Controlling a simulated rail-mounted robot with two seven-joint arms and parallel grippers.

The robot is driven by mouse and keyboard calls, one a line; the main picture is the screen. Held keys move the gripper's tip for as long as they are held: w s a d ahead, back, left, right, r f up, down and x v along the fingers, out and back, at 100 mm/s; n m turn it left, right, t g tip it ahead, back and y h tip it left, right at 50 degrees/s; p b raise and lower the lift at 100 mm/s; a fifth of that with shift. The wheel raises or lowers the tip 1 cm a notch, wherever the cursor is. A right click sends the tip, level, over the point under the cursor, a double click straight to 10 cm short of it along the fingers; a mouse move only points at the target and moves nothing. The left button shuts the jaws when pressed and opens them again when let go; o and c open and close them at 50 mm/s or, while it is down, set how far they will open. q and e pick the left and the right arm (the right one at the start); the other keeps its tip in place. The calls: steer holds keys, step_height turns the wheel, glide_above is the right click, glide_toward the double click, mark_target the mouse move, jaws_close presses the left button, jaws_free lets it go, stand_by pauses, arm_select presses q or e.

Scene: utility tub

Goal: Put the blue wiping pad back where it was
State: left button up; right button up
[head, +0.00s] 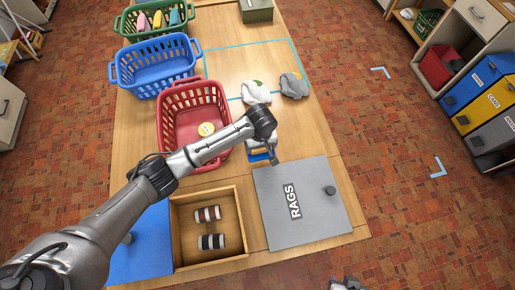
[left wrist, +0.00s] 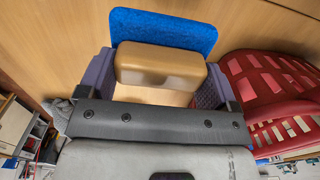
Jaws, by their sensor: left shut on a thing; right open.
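The blue wiping pad (head: 260,158) has a tan block handle and a flat blue face. In the left wrist view the pad (left wrist: 165,28) shows beyond its handle (left wrist: 160,68). My left gripper (head: 262,147) is shut on the handle, between the red basket and the grey lid. In the left wrist view the fingers of this gripper (left wrist: 158,82) lie on either side of the handle. I cannot tell whether the pad touches the table. A small part of my right gripper (head: 347,284) shows at the bottom edge, empty.
An open wooden compartment (head: 238,208) holds two dark-and-white rolls, between a blue panel (head: 146,246) and a grey lid marked RAGS (head: 298,215).

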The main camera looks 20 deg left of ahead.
arm_select(q)
steer(key=shift+w+a+f, duration=0.2)
steer(key=shift+a+f, duration=0.3)
steer(key=shift+a, duration=0.1)
steer(key=shift+f, duration=1.85)
steer(key=shift+f, duration=0.1)
steer(key=o, duration=0.7)
step_height(320, 180, up, 12)
steer(key=shift+r+p, duration=0.1)
steer(key=shift+p, duration=0.35)
